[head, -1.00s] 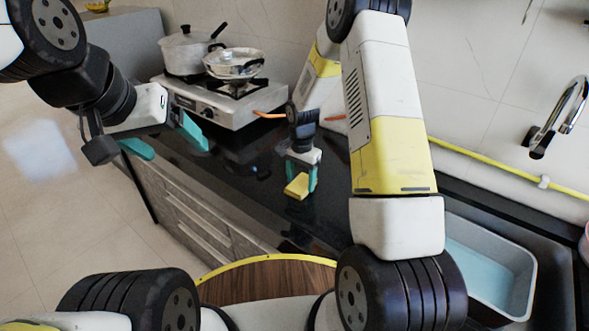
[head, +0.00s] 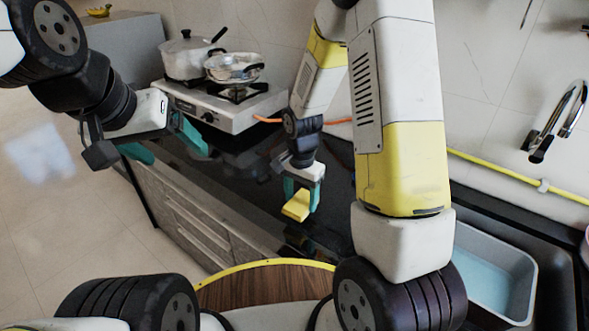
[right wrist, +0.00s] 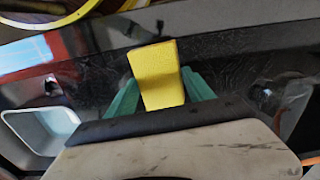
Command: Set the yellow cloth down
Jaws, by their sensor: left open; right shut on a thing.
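The yellow cloth (head: 297,206) is a small block-like yellow piece in the head view. My right gripper (head: 301,194) is shut on it and holds it over the dark counter (head: 335,180); I cannot tell how far above the surface it is. In the right wrist view the cloth (right wrist: 158,75) sits between the green fingers of my right gripper (right wrist: 160,90). My left gripper (head: 168,146) is open and empty at the left, beside the counter's left end.
A gas stove (head: 215,105) with a pot (head: 187,57) and a lidded pan (head: 234,66) stands at the back. A grey sink basin (head: 490,270) is at the right under a faucet (head: 555,122). A yellow hose (head: 500,175) runs along the wall. The counter between stove and sink has bare room.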

